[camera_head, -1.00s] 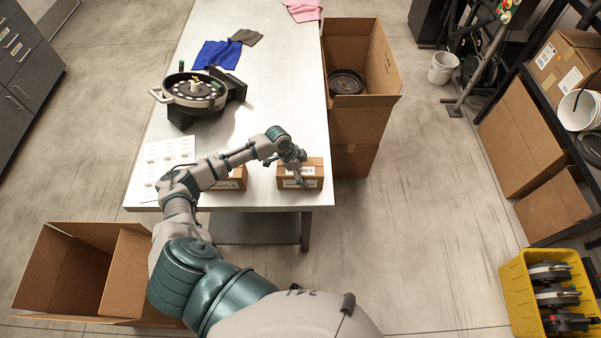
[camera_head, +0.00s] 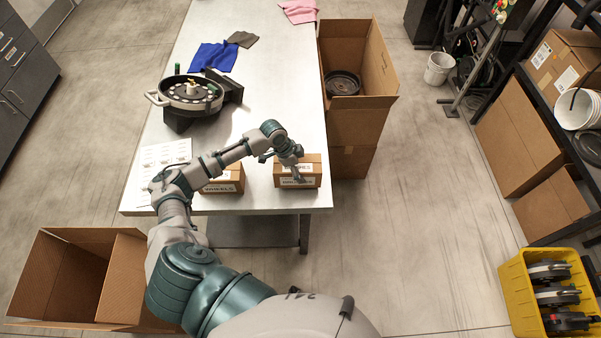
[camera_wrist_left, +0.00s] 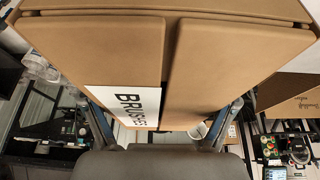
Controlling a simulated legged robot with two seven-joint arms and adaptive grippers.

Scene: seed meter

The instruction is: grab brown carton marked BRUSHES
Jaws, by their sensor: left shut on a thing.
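The brown carton marked BRUSHES (camera_head: 311,171) is at the front right corner of the table in the head view; its label is too small to read there. In the left wrist view the carton (camera_wrist_left: 225,65) fills the upper picture, and its white label reads BRUSHES. My left gripper (camera_head: 294,172) reaches down over the carton. In the left wrist view my left gripper (camera_wrist_left: 162,105) has a finger on each side of the carton and is shut on it. I cannot tell whether the carton touches the table. My right gripper is not in view.
A second carton marked WHEELS (camera_head: 222,180) stands left of it, partly behind my arm. A round seed meter (camera_head: 192,97), a label sheet (camera_head: 165,157) and cloths (camera_head: 214,56) lie on the table (camera_head: 270,85). Open boxes stand beside the table at right (camera_head: 357,120) and front left (camera_head: 60,275).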

